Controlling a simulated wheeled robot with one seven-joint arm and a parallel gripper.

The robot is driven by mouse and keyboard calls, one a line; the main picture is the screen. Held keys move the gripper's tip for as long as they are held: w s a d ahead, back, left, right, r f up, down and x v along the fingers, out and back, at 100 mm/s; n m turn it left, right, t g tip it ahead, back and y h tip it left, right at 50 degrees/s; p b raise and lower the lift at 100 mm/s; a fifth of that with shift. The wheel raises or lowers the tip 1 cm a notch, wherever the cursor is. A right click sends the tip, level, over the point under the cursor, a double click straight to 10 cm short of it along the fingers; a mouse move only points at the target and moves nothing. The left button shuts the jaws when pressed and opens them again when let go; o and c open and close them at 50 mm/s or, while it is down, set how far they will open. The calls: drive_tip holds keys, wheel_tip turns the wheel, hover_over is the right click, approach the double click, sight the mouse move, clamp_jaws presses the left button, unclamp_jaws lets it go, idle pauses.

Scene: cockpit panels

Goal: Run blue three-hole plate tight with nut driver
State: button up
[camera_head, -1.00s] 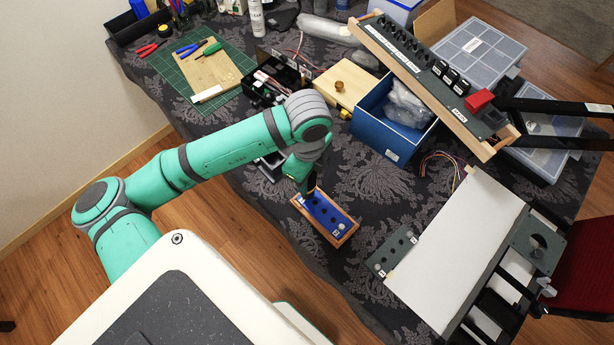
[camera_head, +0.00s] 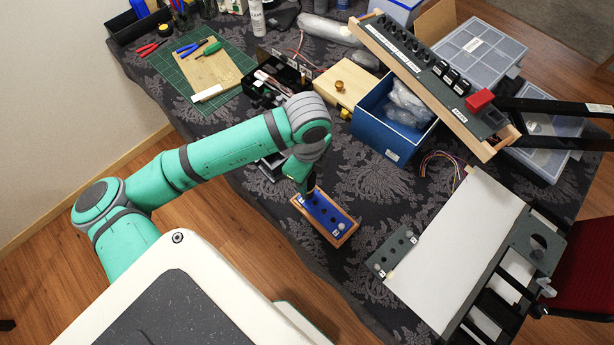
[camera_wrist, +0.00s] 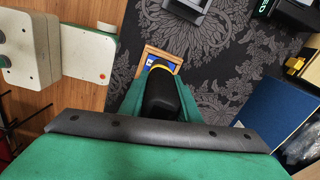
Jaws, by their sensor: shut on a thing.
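The blue three-hole plate (camera_head: 325,215) sits in a small wooden frame (camera_head: 345,236) near the table's front edge in the head view. Dark holes and a pale round knob show on its face. My gripper (camera_head: 306,188) is over the plate's upper left end, pointing down. In the wrist view my gripper (camera_wrist: 160,105) is shut on a black handle with a yellow band, which appears to be the nut driver (camera_wrist: 161,92). The handle hides most of the plate there; a bit of blue and the wooden frame (camera_wrist: 176,57) show beyond it. The driver's tip is hidden.
A grey plate with holes (camera_head: 391,251) lies to the right, beside a white panel (camera_head: 455,255). A blue box (camera_head: 385,135) with plastic bags stands behind. A long switch panel (camera_head: 440,75) rises at the back right.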

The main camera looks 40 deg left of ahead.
drive_tip(key=shift+d+f, duration=0.1)
drive_tip(key=shift+f, duration=0.5)
idle(1.7)
drive_tip(key=shift+r, duration=2.55)
